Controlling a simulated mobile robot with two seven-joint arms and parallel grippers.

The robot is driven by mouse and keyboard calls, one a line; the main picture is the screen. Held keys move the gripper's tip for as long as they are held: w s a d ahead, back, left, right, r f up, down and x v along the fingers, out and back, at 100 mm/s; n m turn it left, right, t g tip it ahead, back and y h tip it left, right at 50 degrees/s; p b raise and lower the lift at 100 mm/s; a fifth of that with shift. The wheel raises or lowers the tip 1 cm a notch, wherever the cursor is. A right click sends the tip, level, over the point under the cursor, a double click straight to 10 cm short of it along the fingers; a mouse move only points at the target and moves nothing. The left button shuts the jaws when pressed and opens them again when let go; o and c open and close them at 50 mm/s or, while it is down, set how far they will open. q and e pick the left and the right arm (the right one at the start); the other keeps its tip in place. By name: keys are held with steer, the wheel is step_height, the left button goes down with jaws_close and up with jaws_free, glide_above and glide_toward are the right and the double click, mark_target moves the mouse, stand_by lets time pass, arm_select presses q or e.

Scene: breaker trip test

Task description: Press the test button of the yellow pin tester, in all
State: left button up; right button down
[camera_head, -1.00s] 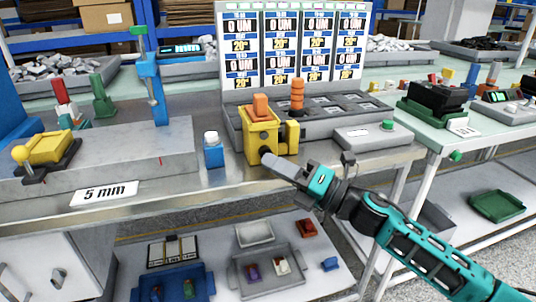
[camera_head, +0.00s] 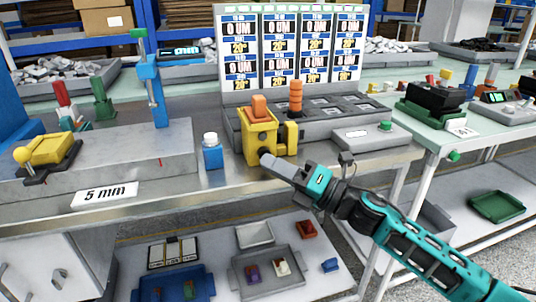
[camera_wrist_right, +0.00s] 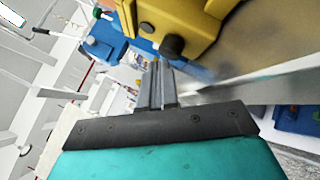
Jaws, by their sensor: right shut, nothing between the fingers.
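The yellow pin tester (camera_head: 259,138) stands upright near the front edge of the bench, with an orange block (camera_head: 259,106) on its top. In the right wrist view its yellow body (camera_wrist_right: 185,22) fills the top, with a dark round button (camera_wrist_right: 172,46) on its face. My right gripper (camera_head: 265,159) is shut and empty, its fingertips at the lower front of the tester. In the right wrist view the shut fingers (camera_wrist_right: 158,66) end close beside the dark button; whether they touch it I cannot tell. My left gripper is not in view.
A small blue bottle (camera_head: 212,152) stands left of the tester. A grey box with a green button (camera_head: 386,126) sits to the right. An orange stacked post (camera_head: 296,95) rises behind. A yellow device (camera_head: 48,148) lies on the grey block at left.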

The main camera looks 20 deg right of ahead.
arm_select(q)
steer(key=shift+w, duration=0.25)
arm_select(e)
steer(key=shift+w+d+r, duration=0.15)
steer(key=shift+w+r, duration=0.1)
steer(key=shift+s, duration=0.1)
arm_select(q)
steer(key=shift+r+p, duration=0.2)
steer(key=shift+p, duration=0.15)
arm_select(e)
steer(key=shift+s+f, duration=0.15)
steer(key=shift+s, duration=1.1)
steer(key=shift+s+f, duration=0.1)
steer(key=shift+s, duration=1.15)
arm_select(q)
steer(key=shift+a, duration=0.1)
